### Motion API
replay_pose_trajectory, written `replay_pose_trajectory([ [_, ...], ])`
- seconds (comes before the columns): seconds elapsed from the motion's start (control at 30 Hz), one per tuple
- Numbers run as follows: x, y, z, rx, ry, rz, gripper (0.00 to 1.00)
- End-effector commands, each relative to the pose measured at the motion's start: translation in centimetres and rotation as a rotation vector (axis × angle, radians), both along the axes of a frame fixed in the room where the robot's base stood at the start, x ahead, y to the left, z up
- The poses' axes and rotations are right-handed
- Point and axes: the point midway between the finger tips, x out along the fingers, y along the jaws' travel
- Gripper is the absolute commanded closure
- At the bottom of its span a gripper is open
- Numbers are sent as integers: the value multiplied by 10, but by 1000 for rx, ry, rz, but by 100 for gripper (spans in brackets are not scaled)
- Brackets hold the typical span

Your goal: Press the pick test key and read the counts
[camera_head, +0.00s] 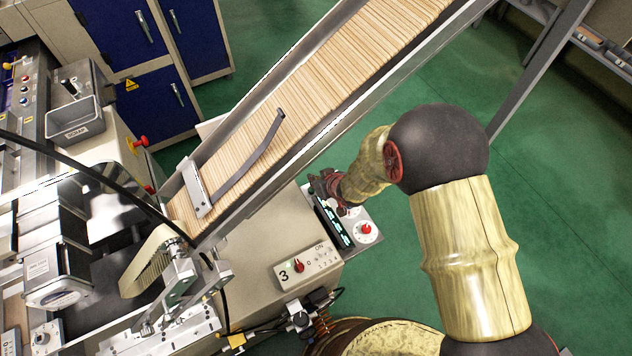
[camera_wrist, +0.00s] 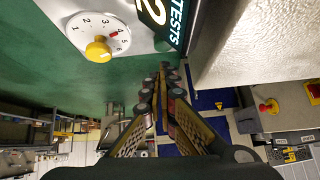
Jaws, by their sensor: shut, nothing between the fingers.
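The counter box with a lit display (camera_head: 334,222) stands beside the foot of the stick chute in the head view. Its display rows are too small to read there. In the wrist view part of the display (camera_wrist: 170,14) shows a large "2" and the word "TESTS"; the rest is cut off. My gripper (camera_head: 326,186) is at the far end of this box, its tips partly merged with the box's edge. In the wrist view my gripper (camera_wrist: 163,72) is shut and empty, its fingertips together. I cannot make out the pick test key or whether the fingers touch it.
The chute (camera_head: 300,90) full of sticks rises beside my arm. A switch box marked 3 (camera_head: 308,264) is nearer. Green floor is clear at right.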

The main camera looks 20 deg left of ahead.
Motion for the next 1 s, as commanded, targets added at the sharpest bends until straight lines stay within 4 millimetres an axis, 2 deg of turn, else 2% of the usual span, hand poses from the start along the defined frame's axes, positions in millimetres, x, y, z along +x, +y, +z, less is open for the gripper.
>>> replay_pose_trajectory([
  [0.03, -1, -1, 16, 1, -2, -1, 100],
  [0.4, -28, -42, 69, 4, -4, -2, 100],
  [0.6, -35, -51, 80, 4, -4, -1, 100],
  [1.0, -36, -52, 81, 5, -4, 0, 100],
])
